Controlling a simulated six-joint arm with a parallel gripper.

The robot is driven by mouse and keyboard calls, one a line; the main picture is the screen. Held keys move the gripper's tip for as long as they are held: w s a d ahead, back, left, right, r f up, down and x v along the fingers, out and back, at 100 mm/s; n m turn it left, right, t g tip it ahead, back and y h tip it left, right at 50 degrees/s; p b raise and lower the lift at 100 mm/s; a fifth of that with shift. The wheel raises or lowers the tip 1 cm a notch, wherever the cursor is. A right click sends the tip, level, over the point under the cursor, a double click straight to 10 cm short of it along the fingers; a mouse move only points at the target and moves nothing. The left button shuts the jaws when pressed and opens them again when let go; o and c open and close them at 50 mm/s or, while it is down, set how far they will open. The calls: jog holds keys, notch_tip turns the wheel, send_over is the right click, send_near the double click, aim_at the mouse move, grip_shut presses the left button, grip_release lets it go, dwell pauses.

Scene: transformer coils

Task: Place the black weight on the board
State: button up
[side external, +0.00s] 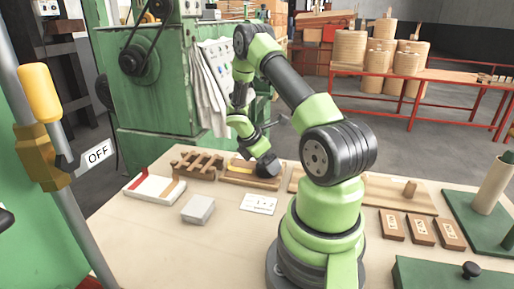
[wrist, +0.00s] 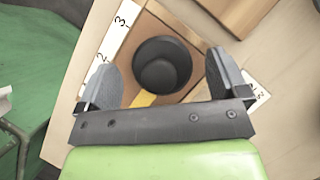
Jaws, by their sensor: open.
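The black weight (wrist: 162,66) is a round, cup-like cylinder in the wrist view, between the two fingers of my gripper (wrist: 166,72). The fingers are apart, with a visible gap on each side of the weight. The weight appears to stand on the brown wooden board (wrist: 148,32). In the side view, my gripper (side external: 266,167) is low over the right end of the board (side external: 243,180). I cannot separate the weight from the dark gripper there.
A yellow strip (side external: 241,165) lies on the board. A slatted wooden rack (side external: 196,163), a white tray with a red edge (side external: 153,188), a grey block (side external: 198,209) and a number card (side external: 259,203) are nearby. A long wooden board (side external: 390,196) lies to the right.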

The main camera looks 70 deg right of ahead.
jog(key=w+a+r+m+t+y, duration=0.1)
jog(key=w+a+r+m+t, duration=0.15)
jog(key=a+r, duration=0.65)
jog(key=w+a+r+m+t, duration=0.25)
jog(key=a+r, duration=0.45)
jog(key=r, duration=0.5)
jog(key=s+a+r+m+t+y, duration=0.2)
jog(key=s+a+r+m+t, duration=0.1)
jog(key=a, duration=0.5)
jog(key=s+a+r+m+t+y, duration=0.3)
jog(key=s+a+m, duration=0.1)
jog(key=a, duration=0.4)
jog(key=shift+s+r+m, duration=0.15)
jog(key=shift+s+m, duration=0.1)
jog(key=shift+m, duration=0.25)
